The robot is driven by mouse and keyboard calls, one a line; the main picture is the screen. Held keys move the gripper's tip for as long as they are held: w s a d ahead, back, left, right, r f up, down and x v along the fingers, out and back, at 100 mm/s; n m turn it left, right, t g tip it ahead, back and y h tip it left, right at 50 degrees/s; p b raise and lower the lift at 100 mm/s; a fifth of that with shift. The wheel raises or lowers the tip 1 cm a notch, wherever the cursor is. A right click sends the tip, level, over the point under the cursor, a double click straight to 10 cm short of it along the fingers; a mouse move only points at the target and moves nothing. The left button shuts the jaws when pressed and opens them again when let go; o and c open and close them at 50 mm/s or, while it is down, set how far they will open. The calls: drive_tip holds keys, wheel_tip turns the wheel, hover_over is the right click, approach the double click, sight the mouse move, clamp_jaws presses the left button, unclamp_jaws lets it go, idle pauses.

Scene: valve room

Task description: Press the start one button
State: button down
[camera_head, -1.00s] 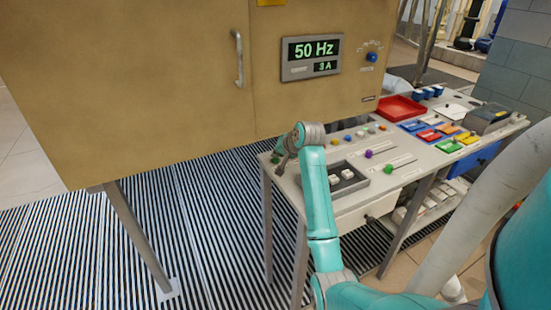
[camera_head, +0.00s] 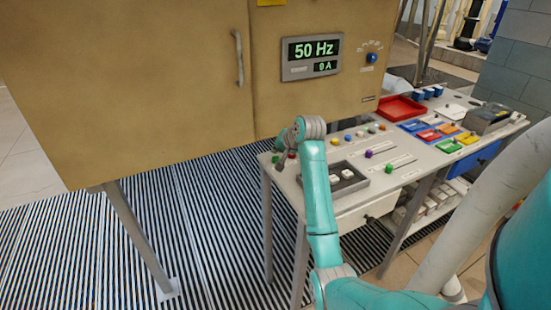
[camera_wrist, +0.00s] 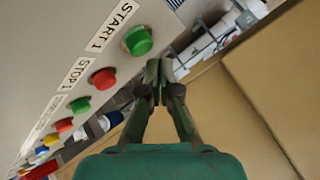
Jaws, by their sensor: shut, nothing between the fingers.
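In the wrist view the green START 1 button (camera_wrist: 138,41) sits on the pale panel beside its printed label. The red STOP 1 button (camera_wrist: 103,78) is beside it. My gripper (camera_wrist: 156,72) is shut and empty, with its fingertips pointing to just right of the green button and appearing apart from it.
A row of coloured buttons continues along the table. Sliders with a purple knob (camera_head: 368,153) and a green knob (camera_head: 388,168) lie to the right.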

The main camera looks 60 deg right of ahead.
sight(277, 158)
drive_tip(key=shift+r, duration=2.55)
